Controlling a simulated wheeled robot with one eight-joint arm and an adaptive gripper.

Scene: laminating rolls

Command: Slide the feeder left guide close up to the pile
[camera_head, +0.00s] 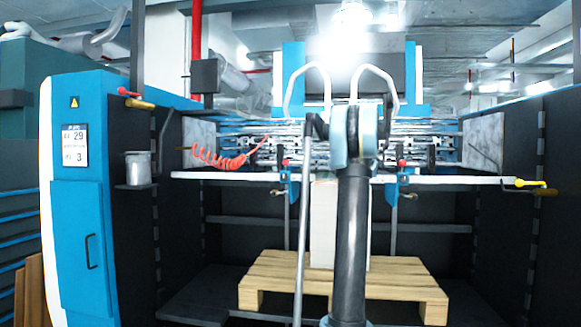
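The left guide (289,182) is a blue bracket with a red knob, mounted on the white crossbar, with a thin rod hanging below it. The pile (324,225) is a tall, narrow white stack standing on the pallet, to the right of the left guide. A gap shows between the guide and the pile's left side. A matching right guide (392,187) sits on the bar to the right. My arm stands in front and covers the pile's right part. My gripper cannot be made out; it seems hidden behind my arm.
The white crossbar (462,180) spans the feeder, with a yellow handle (530,184) at its right end. A wooden pallet (408,291) carries the pile. A coiled red hose (213,158) hangs at left. A blue cabinet (84,220) stands at left, beside a grey cup (138,168).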

